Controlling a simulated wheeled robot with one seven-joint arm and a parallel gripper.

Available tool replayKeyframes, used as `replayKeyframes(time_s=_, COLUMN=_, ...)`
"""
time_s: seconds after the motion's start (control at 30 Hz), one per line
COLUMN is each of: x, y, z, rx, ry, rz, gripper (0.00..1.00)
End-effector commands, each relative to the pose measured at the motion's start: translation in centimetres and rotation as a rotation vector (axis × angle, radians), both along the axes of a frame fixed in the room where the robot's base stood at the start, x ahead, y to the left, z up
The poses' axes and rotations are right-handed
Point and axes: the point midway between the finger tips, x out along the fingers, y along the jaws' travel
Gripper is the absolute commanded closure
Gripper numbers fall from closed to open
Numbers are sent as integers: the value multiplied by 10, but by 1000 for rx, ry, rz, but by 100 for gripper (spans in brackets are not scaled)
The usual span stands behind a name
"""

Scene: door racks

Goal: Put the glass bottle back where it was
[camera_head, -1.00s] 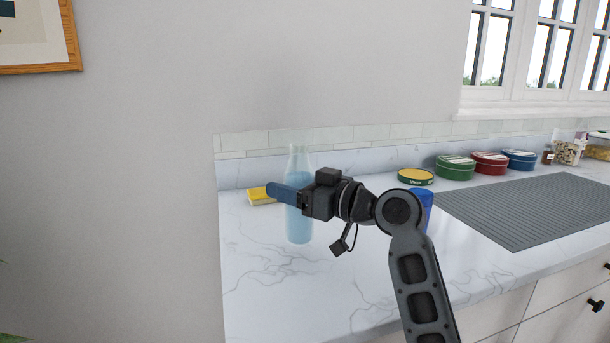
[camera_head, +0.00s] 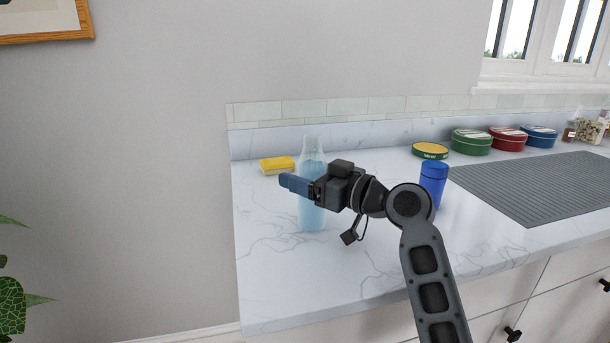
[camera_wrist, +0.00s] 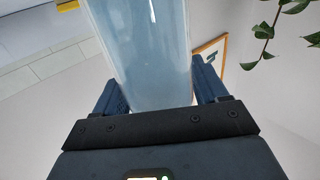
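The glass bottle (camera_head: 312,215) is clear with a pale blue tint and a narrower neck. It stands upright over the left end of the marble counter (camera_head: 270,270). My gripper (camera_head: 300,186) reaches in from the right with its blue fingers around the bottle's middle. In the wrist view the bottle (camera_wrist: 150,50) fills the space between the two fingers (camera_wrist: 155,95), which sit against its sides. I cannot tell whether its base touches the counter. Part of the bottle is hidden behind my gripper.
A yellow sponge (camera_head: 277,165) lies behind the bottle to the left. A blue cylindrical container (camera_head: 433,185) stands to the right, behind my arm. Green (camera_head: 472,141), red (camera_head: 507,139) and blue (camera_head: 539,136) tins stand along the back. A grey ribbed mat (camera_head: 550,188) lies at right. The front left counter is clear.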

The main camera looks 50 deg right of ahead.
Motion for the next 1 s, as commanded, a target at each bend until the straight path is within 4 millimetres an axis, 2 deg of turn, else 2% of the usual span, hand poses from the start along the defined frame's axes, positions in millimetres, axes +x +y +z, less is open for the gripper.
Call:
replayKeyframes(time_s=0.03, x=0, y=0, z=0, rx=0, ry=0, rz=0, gripper=22)
replayKeyframes(time_s=0.17, x=0, y=0, z=0, rx=0, ry=0, rz=0, gripper=10)
replayKeyframes(time_s=0.5, x=0, y=0, z=5, rx=0, ry=0, rz=0, gripper=10)
replayKeyframes(time_s=0.67, x=-24, y=-2, z=1, rx=1, ry=0, rz=-2, gripper=10)
replayKeyframes(time_s=1.0, x=-92, y=-8, z=1, rx=0, ry=0, rz=-3, gripper=10)
